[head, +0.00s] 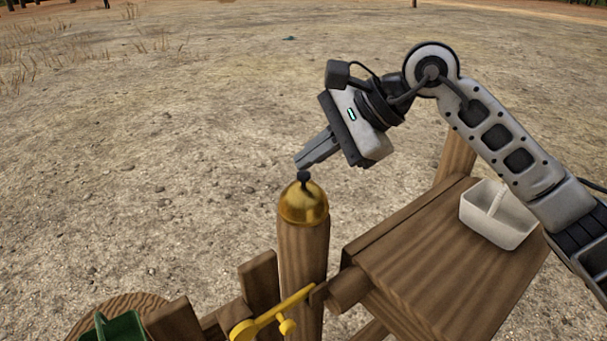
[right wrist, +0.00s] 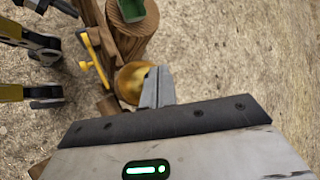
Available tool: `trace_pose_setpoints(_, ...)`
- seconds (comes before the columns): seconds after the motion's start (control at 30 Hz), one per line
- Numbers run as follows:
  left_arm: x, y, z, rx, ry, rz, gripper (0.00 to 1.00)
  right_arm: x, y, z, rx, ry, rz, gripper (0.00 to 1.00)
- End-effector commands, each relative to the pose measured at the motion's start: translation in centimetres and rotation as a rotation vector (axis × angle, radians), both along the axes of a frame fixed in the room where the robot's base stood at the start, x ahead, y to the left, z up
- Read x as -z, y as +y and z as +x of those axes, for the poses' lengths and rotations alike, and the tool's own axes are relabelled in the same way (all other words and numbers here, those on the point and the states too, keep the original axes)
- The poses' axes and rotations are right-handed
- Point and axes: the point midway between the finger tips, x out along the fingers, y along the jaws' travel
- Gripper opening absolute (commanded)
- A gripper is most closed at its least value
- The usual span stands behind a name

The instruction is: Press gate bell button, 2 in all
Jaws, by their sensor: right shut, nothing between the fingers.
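The gate bell is a golden dome (head: 303,203) with a small dark button (head: 303,176) on top. It sits on a round wooden post. My right gripper (head: 299,164) is shut and empty, with its fingertips just above the button in the head view. I cannot tell whether the tips touch the button. In the right wrist view the golden dome (right wrist: 133,82) lies beside and partly behind the shut fingers (right wrist: 160,75), and the button is hidden. My left gripper is not in the head view.
A wooden table (head: 450,262) at the right bears a white tray (head: 497,214). A yellow latch (head: 272,318) is on the wooden gate below the bell. A green container (head: 115,327) stands on a stump (head: 150,301) at the lower left. Open dirt ground lies beyond.

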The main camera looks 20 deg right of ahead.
Motion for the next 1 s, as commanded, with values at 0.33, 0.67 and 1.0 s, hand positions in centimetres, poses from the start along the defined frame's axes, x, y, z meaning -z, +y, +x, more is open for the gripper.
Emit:
trace_pose_setpoints(0.33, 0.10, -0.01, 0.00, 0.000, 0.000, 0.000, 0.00, 0.07, -0.02, 0.01, 0.001, -0.001, 0.000, 0.00)
trace_pose_setpoints(0.67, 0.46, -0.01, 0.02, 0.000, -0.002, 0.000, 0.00, 0.47, -0.01, 0.01, 0.001, -0.001, 0.000, 0.00)
trace_pose_setpoints(1.0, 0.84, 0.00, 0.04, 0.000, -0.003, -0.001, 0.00, 0.86, -0.02, 0.01, 0.000, 0.000, 0.000, 0.00)
